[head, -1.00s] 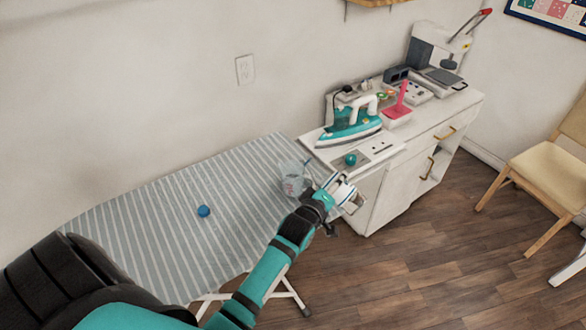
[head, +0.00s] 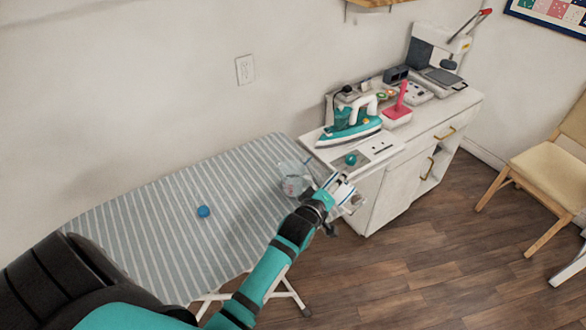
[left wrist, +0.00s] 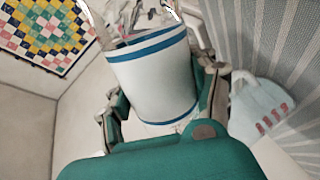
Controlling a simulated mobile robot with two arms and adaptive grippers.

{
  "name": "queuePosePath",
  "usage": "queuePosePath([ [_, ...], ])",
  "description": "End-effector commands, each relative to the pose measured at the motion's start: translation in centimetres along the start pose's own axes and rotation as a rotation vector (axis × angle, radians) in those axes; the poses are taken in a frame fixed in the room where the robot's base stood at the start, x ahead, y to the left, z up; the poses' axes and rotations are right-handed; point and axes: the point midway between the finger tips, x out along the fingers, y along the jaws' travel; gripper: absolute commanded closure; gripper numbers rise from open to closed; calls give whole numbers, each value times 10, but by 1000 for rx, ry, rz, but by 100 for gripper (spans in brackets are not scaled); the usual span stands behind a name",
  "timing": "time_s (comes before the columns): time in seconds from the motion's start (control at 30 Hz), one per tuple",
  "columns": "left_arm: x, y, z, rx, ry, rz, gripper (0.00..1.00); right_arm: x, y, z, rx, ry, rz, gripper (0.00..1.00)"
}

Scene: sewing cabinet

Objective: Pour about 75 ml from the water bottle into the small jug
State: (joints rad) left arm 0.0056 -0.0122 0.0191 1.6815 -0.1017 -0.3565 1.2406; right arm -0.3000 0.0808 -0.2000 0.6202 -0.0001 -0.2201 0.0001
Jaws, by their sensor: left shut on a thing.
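My left gripper (head: 335,193) is shut around the water bottle, a clear bottle with a white label and blue bands. In the head view the bottle (head: 347,198) is mostly hidden by the gripper and looks tilted. Its label fills the middle of the left wrist view (left wrist: 152,80); its mouth is not clear there. The small jug (head: 292,184), clear with red markings, stands on the striped board's right end, just left of the gripper. The jug also shows at the right of the left wrist view (left wrist: 262,108). Its water level cannot be read. My right gripper is not in view.
A blue ball-like cap (head: 203,211) lies on the striped ironing board (head: 150,225). The white cabinet (head: 385,205) beside it holds an iron (head: 350,128), a teal round object (head: 351,159) and sewing gear. A chair (head: 545,170) stands at right. The board's middle is mostly clear.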

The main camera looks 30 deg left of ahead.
Motion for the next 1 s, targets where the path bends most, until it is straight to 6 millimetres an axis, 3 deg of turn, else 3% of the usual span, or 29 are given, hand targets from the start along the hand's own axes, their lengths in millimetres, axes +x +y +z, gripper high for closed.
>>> queuePosePath([
  [0.17,-2,7,-10,115,33,1,87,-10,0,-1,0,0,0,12],
  [0.33,-2,10,-29,364,100,0,87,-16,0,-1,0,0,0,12],
  [0.47,-7,26,-43,486,133,1,87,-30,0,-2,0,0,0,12],
  [0.8,-2,5,-35,939,255,2,87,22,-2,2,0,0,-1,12],
  [0.87,-6,22,-44,983,268,3,87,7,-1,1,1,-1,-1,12],
  [1.0,-10,35,-52,1046,283,2,87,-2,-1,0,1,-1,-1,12],
])
